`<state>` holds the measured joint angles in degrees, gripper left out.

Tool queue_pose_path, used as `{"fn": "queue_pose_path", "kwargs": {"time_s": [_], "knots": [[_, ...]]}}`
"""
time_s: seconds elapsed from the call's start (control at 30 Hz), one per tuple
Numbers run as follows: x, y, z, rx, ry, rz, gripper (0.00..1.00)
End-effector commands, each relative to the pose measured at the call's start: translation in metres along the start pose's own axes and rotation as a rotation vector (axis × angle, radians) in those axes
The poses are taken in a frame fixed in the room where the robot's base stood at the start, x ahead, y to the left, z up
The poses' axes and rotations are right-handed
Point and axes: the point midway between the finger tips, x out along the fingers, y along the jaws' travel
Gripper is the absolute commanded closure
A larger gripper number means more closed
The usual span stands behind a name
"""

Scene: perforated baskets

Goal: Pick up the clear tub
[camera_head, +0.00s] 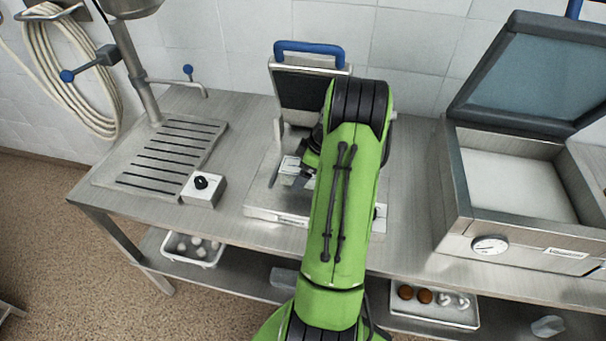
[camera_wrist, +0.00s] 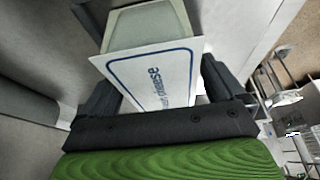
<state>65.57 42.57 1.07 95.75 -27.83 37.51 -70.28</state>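The clear tub (camera_wrist: 147,24) shows in the wrist view as a pale, see-through container at the top. A white panel with a blue border and blue lettering (camera_wrist: 160,78) faces the camera in front of it. My gripper (camera_wrist: 161,90) has its dark fingers well apart, one on each side of the panel and tub. Whether they press on the tub is not clear. In the head view my gripper (camera_head: 304,170) is over the lower part of the contact grill, largely hidden by my green arm. A small pale piece shows beside it.
The contact grill (camera_head: 262,206) stands with its blue-handled lid raised behind my gripper. A switch box (camera_head: 204,190) and slotted drain plate (camera_head: 150,182) are left. A large open-lidded appliance (camera_head: 455,235) stands right. Bare steel worktop (camera_head: 415,200) lies between it and the grill.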

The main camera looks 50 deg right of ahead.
Motion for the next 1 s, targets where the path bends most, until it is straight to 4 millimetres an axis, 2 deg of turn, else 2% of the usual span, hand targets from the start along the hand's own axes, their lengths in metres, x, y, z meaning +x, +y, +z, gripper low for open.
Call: {"fn": "queue_pose_path", "kwargs": {"time_s": [0.03,0.07,0.4,0.5,0.67,0.77,1.0], "knots": [[0.0,0.0,0.0,0.0,0.0,0.0,0.06],[0.0,0.0,0.0,0.0,0.0,0.0,0.1],[0.0,0.0,0.0,0.0,0.0,0.0,0.62],[0.0,0.0,-0.001,-0.001,0.001,0.001,0.75],[-0.001,0.0,-0.001,-0.001,0.001,0.001,0.75],[-0.008,0.0,-0.004,-0.001,0.002,-0.001,0.75],[-0.066,0.001,-0.027,-0.003,0.002,0.006,0.75]]}}
